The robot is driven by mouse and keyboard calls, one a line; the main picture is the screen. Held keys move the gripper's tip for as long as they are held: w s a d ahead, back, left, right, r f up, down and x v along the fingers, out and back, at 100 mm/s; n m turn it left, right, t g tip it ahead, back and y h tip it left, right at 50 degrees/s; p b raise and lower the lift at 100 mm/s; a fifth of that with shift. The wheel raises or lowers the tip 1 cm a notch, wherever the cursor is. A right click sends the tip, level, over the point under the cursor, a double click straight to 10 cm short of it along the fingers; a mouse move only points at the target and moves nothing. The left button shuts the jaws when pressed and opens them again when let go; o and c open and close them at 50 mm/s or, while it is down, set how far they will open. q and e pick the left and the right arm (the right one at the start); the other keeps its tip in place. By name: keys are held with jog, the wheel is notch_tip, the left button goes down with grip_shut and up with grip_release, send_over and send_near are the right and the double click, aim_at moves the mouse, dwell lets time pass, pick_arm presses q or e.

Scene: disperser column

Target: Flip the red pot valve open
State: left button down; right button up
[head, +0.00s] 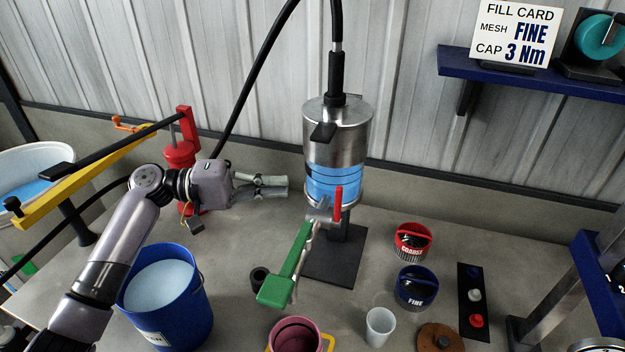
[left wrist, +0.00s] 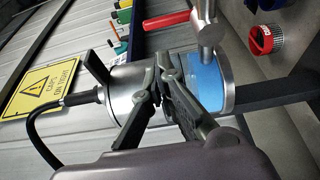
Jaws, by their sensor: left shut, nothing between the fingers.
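The steel pot (head: 338,122) with a blue-filled window stands on a dark stand at the middle of the head view. Its red valve handle (head: 338,204) points up at the lower front of the pot, beside the steel valve body. In the left wrist view the red handle (left wrist: 168,20) shows near the top edge, joined to the steel valve (left wrist: 208,28). My left gripper (head: 287,186) is shut and empty, left of the pot and the red handle, apart from the handle. Its fingertips (left wrist: 158,78) show in front of the pot in the left wrist view. My right gripper is not in view.
A green paddle handle (head: 290,262) hangs below the valve, with a pink pot (head: 295,338) in front. A blue bucket (head: 180,312) stands left under my arm. Red (head: 412,241) and blue (head: 414,288) mesh caps and a white cup (head: 380,326) stand at right.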

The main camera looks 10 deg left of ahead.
aim_at(338, 207)
pick_arm(q)
jog(key=d+p, duration=0.1)
jog(key=d, duration=0.1)
jog(key=w+d+p, duration=0.1)
jog(key=d, duration=0.2)
jog(key=d+p, duration=0.1)
jog(key=d, duration=0.2)
jog(key=shift+w+d+r+p, duration=0.15)
jog(key=shift+d+p, duration=0.05)
jog(key=shift+p, duration=0.15)
jog(key=shift+w+d, duration=0.1)
jog(key=shift+d, duration=0.55)
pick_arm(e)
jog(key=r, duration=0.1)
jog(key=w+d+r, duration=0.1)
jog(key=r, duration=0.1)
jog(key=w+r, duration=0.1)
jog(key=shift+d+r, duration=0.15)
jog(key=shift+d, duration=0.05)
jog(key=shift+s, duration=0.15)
